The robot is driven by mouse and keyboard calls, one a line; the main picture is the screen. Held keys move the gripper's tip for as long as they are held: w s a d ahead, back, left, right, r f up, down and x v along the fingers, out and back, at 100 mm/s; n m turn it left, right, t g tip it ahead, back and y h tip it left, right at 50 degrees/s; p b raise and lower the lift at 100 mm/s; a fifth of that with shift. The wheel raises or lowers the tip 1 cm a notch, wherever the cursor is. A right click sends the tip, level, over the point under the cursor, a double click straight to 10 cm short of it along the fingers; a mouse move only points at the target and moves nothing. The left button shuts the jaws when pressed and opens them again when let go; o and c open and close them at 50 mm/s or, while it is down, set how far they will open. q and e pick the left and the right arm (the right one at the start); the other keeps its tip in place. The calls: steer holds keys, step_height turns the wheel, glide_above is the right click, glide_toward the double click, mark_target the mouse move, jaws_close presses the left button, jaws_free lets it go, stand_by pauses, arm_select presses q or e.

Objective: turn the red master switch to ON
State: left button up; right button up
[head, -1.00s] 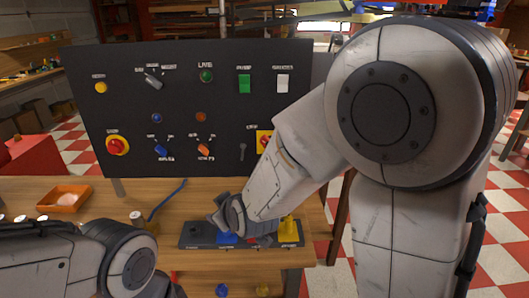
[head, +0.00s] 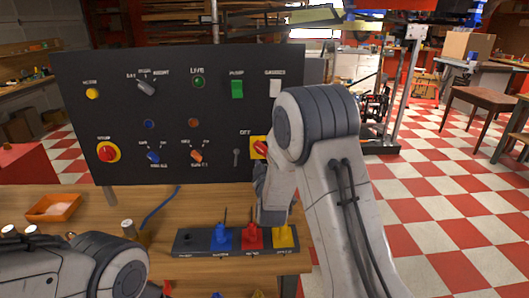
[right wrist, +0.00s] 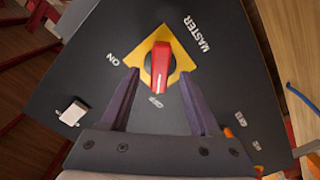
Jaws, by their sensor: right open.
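The red master switch (head: 260,148) sits on a yellow plate at the right side of the black panel, partly covered by my right arm. In the right wrist view the red handle (right wrist: 161,68) stands on its yellow diamond plate (right wrist: 145,62), with one end toward the OFF label (right wrist: 157,102). The ON label (right wrist: 113,60) is to the left. My right gripper (right wrist: 158,74) is open and empty, its fingertips on either side of the handle in the picture; I cannot tell whether they touch it. My left arm shows at lower left, its gripper out of view.
The black panel (head: 120,120) carries other knobs, lamps and switches, including a red knob on yellow (head: 108,152). Below, a dark rack (head: 190,243) holds blue, red and yellow pieces. An orange tray (head: 53,208) lies on the wooden table at left.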

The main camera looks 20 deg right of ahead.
mark_target(263, 150)
steer(key=x, duration=0.3)
steer(key=shift+w, duration=0.1)
steer(key=shift+c, duration=0.3)
jaws_close()
